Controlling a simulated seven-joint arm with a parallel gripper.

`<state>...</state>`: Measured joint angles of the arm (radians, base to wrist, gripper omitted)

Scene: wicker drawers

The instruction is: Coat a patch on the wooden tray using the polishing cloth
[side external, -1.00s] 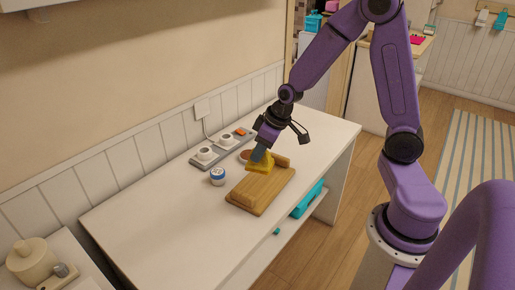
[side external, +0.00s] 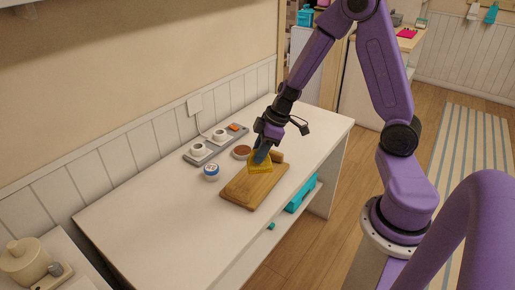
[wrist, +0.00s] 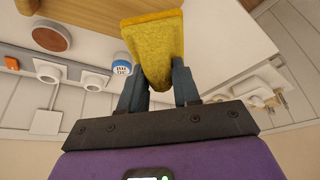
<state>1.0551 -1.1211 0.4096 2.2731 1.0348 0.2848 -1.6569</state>
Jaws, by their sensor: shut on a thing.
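The wooden tray (side external: 246,192) is a light brown board lying flat on the white counter. Part of it also shows at the top of the wrist view (wrist: 88,12). My gripper (side external: 262,154) points down over the tray's far end. It is shut on the yellow polishing cloth (side external: 260,165). In the wrist view the cloth (wrist: 155,45) hangs out between the two grey fingers of my gripper (wrist: 158,85). The cloth is at or just above the tray's surface; I cannot tell if it touches. The cloth hides part of the tray.
A blue-and-white jar (side external: 211,172) stands left of the tray. A round brown disc (side external: 241,152) and a grey strip with white cup-like fittings (side external: 198,150) lie behind it. The counter's left part (side external: 150,215) is clear.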

